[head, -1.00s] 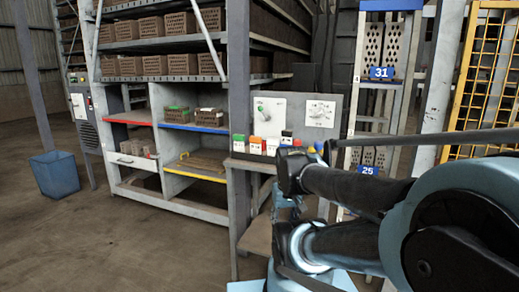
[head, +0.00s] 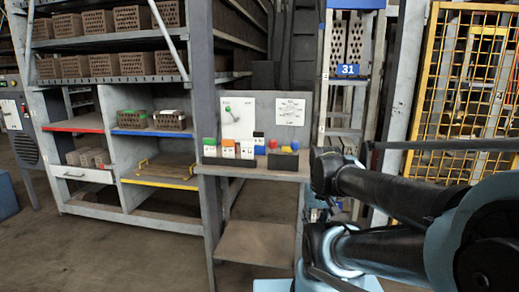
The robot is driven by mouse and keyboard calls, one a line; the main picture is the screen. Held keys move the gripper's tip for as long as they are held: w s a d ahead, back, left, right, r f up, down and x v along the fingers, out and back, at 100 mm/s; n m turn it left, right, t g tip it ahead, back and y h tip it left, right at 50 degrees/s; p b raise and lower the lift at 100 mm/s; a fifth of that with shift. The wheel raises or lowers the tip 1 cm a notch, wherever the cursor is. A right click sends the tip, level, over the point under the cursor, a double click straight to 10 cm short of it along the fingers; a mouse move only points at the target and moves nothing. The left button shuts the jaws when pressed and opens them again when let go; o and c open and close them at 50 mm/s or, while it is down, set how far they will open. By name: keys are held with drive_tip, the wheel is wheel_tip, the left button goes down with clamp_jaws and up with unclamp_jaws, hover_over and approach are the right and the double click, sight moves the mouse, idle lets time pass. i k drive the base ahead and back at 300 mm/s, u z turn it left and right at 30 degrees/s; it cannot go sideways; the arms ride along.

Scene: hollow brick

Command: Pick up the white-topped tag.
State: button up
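Several small tags with coloured tops stand in a row on the grey bench (head: 285,172). A pale tag that looks white-topped (head: 247,149) stands between the orange-topped tag (head: 228,148) and the black-topped tag (head: 259,143). The green-topped tag (head: 210,147) is at the left end. The tags are small in this view, so their lower parts are hard to make out. My arm's black and light blue links fill the right side, to the right of the bench. My gripper cannot be made out in the head view.
A dark box (head: 283,161), a red piece (head: 273,144) and a blue piece (head: 294,145) are right of the tags. A grey panel (head: 265,110) stands behind. Shelving with brown crates (head: 132,18) is left; a yellow mesh cage (head: 470,90) is right. Floor at front left is clear.

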sight(248, 145)
drive_tip(key=z, duration=1.95)
drive_tip(key=k, duration=0.95)
drive_tip(key=u, duration=2.1)
drive_tip(key=i, duration=1)
